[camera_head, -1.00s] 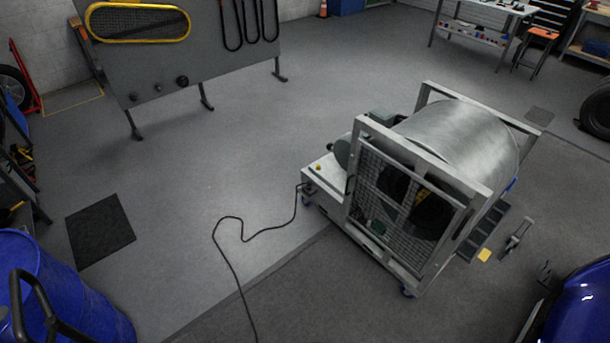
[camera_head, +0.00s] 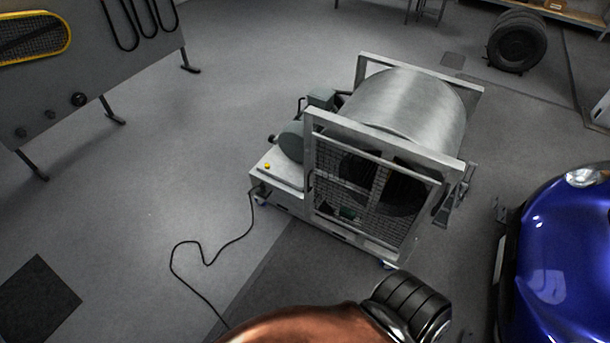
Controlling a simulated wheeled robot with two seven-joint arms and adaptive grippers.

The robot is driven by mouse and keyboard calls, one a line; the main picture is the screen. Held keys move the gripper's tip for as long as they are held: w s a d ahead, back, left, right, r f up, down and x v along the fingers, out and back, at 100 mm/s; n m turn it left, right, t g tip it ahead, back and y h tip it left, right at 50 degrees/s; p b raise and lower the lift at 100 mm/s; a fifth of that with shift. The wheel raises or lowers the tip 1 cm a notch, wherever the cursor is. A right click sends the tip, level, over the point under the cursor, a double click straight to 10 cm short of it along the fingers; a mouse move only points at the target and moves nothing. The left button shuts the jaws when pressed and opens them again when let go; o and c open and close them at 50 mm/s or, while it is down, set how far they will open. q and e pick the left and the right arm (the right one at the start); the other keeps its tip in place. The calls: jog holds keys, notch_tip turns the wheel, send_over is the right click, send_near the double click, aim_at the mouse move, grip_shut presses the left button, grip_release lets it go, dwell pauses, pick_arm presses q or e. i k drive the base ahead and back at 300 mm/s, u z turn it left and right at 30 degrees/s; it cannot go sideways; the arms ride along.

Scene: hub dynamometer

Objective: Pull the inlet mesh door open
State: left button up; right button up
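The inlet mesh door (camera_head: 329,172) is the wire-mesh panel in the near side of the grey dynamometer frame (camera_head: 375,143), right of the middle of the head view. It looks flush with the frame, but I cannot tell whether it is latched. Dark round shapes show behind the mesh. A large metal drum (camera_head: 410,103) sits at the top of the machine. Neither of my grippers is in view. A copper-coloured link with a dark ribbed joint, apparently mine, shows at the bottom edge, apart from the door in the picture.
A black cable (camera_head: 205,263) runs from the machine's left side across the floor. A blue car (camera_head: 560,250) stands at the right. A grey board (camera_head: 95,75) on legs stands at upper left, and stacked tyres (camera_head: 517,45) at upper right. The floor left of the machine is open.

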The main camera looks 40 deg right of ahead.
aim_at(437, 184)
jog(key=z, duration=0.6)
jog(key=i, duration=1.05)
jog(key=z, duration=0.75)
